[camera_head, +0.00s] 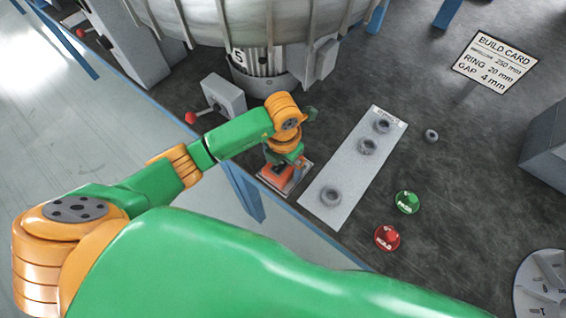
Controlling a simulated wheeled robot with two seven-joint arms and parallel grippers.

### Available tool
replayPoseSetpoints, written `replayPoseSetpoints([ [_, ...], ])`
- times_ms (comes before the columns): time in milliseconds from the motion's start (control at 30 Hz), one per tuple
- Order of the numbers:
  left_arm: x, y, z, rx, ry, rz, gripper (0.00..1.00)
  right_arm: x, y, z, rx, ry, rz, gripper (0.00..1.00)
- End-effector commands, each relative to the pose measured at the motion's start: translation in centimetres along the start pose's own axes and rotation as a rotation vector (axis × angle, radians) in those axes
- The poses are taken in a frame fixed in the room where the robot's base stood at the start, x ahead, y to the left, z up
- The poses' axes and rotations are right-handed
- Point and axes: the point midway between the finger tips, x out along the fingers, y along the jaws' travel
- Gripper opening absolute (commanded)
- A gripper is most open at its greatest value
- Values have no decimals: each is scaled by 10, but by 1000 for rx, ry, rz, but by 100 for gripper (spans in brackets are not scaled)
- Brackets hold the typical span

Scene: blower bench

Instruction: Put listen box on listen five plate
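My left gripper (287,166) points down at the near edge of the bench, over a small orange block (275,173). The block may be the listen box; no label on it is readable. It sits over a pale square plate (297,181) with a dark rim. The gripper and wrist hide part of the block, and I cannot tell whether the fingers touch or hold it. A figure 5 (238,55) shows on the blower's base, but I cannot tell which plate is the listen five plate. My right gripper is out of view.
A white strip (337,190) with several grey rings lies right of my gripper, and a loose ring (431,135) lies beyond it. Green (407,202) and red (387,238) buttons are nearer. A grey box with a red-knobbed lever (221,96) stands behind-left.

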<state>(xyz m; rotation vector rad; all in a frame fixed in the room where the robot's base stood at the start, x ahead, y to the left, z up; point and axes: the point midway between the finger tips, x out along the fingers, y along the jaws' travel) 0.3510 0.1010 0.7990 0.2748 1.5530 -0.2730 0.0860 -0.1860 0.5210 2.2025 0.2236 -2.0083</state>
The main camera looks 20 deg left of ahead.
Motion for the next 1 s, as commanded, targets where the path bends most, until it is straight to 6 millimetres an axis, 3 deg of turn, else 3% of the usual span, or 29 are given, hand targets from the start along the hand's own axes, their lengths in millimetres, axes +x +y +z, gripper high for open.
replayPoseSetpoints([
  [333,-12,0,1,0,-4,0,100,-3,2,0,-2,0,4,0],
  [500,-50,0,2,2,-8,1,100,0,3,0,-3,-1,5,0],
  [700,-106,1,1,0,-5,5,100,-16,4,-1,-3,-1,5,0],
  [833,-121,0,1,0,-3,1,100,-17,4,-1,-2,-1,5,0],
  [1000,-124,0,0,0,0,0,100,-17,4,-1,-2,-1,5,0],
])
